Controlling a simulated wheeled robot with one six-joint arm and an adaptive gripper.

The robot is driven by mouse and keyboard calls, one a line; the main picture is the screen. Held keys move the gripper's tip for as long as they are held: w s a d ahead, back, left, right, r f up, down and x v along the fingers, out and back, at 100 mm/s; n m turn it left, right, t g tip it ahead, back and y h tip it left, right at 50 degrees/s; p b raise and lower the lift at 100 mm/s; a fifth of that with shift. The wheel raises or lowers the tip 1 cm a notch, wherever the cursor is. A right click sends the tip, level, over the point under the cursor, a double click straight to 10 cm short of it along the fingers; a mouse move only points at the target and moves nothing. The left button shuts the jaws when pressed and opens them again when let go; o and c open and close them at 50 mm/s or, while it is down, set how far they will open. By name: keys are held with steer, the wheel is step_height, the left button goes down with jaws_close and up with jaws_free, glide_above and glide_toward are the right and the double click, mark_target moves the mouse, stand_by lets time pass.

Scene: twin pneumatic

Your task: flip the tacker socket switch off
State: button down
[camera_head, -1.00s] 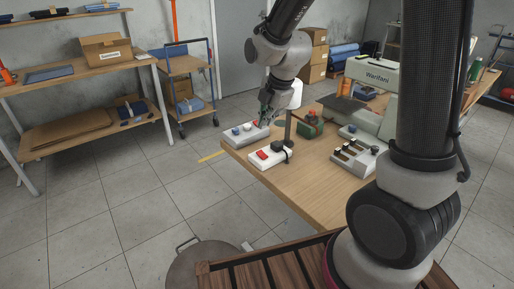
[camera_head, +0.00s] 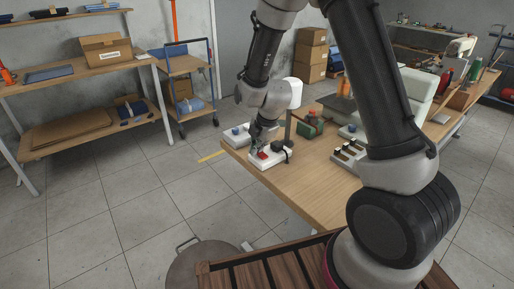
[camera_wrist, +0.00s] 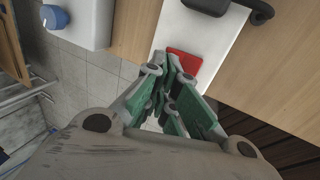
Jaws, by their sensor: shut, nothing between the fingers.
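A white socket block (camera_head: 283,161) lies at the near left corner of the table, with a red switch (camera_head: 263,156) at one end and a black plug (camera_head: 288,144) at the other. My gripper (camera_head: 258,152) is shut and empty, pointing down over the red-switch end. In the wrist view, the red switch (camera_wrist: 185,61) sits just beyond my fingertips (camera_wrist: 170,76), which partly cover it. The white block (camera_wrist: 222,32) runs up and right to the black plug (camera_wrist: 205,6) and its cord. I cannot tell whether the fingertips touch the switch, or which way it is tipped.
A white unit with a blue knob (camera_wrist: 55,17) stands beside the block, to its left. A green item (camera_head: 310,126) and a dark-slotted tray (camera_head: 348,153) are farther right. The table front (camera_head: 305,187) is clear.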

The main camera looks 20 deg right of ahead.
stand_by(0.3)
steer(key=shift+w+a+f+g, duration=0.15)
steer(key=shift+w+f+g, duration=0.15)
steer(key=shift+g, duration=0.2)
steer(key=shift+s, duration=0.2)
steer(key=shift+s+d+r, duration=0.15)
steer(key=shift+s+d, duration=0.15)
steer(key=shift+s, duration=0.35)
step_height(320, 180, up, 14)
stand_by(0.3)
